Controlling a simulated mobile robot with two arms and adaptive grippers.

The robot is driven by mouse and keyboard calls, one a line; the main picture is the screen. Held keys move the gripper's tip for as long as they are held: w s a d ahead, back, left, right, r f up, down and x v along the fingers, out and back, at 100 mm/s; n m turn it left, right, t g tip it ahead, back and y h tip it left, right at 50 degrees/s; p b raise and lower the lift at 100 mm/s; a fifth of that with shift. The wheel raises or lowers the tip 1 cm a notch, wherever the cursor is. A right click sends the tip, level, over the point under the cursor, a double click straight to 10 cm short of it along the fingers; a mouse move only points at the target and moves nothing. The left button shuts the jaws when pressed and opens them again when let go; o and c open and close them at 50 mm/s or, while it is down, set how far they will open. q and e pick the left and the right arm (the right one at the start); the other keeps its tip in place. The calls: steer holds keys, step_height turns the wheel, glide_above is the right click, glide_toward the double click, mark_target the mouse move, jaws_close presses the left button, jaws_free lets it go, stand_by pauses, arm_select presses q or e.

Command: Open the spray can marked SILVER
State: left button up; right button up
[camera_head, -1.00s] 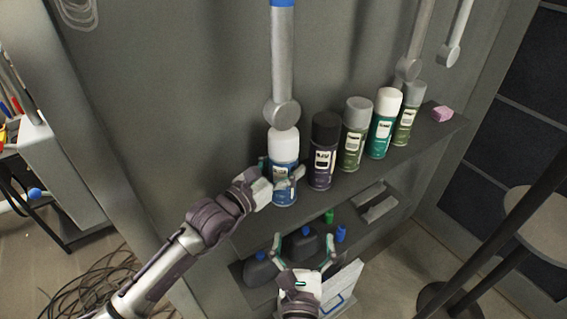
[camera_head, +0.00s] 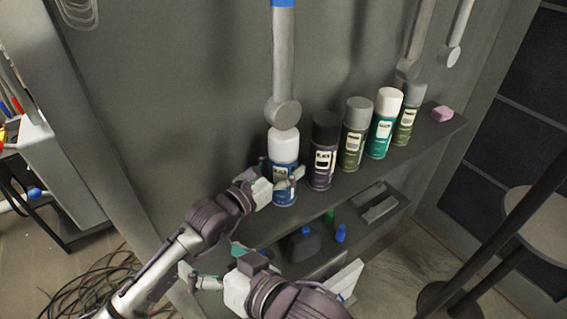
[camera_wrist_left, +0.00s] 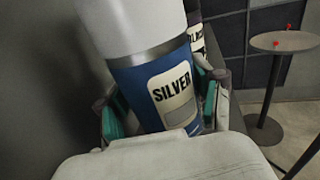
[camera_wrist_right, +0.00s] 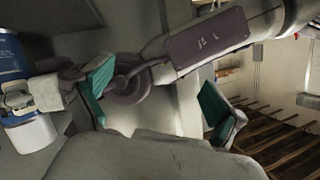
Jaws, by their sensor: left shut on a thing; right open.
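The SILVER spray can (camera_head: 284,168) is blue with a white cap (camera_head: 284,142) on top, and stands upright at the left end of the upper shelf. Its SILVER label (camera_wrist_left: 172,92) faces the left wrist camera. My left gripper (camera_head: 287,182) is shut around the can's blue body, below the cap; its fingers (camera_wrist_left: 165,112) lie on both sides of it. My right gripper (camera_head: 213,262) is open and empty, below and left of the can. In the right wrist view, the can (camera_wrist_right: 12,60) shows at the left edge, upside down, partly behind the left gripper.
Several other spray cans stand right of it, the nearest a dark purple one (camera_head: 323,160). A grey hanging bar (camera_head: 284,70) ends just above the white cap. The lower shelf holds a dark bottle (camera_head: 304,243). My left arm crosses beside the right gripper.

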steer(key=w+d+r+t+h, duration=0.1)
steer(key=w+d+t+h, duration=0.2)
steer(key=w+d+h, duration=0.35)
steer(key=m+t+h, duration=0.3)
steer(key=m+h, duration=0.2)
glide_toward(284, 140)
steer(key=w+f, duration=0.1)
steer(key=shift+y, duration=0.25)
steer(key=x, duration=1.2)
steer(key=shift+s+d+f, duration=0.1)
steer(key=shift+f, duration=0.2)
steer(key=shift+c, duration=0.4)
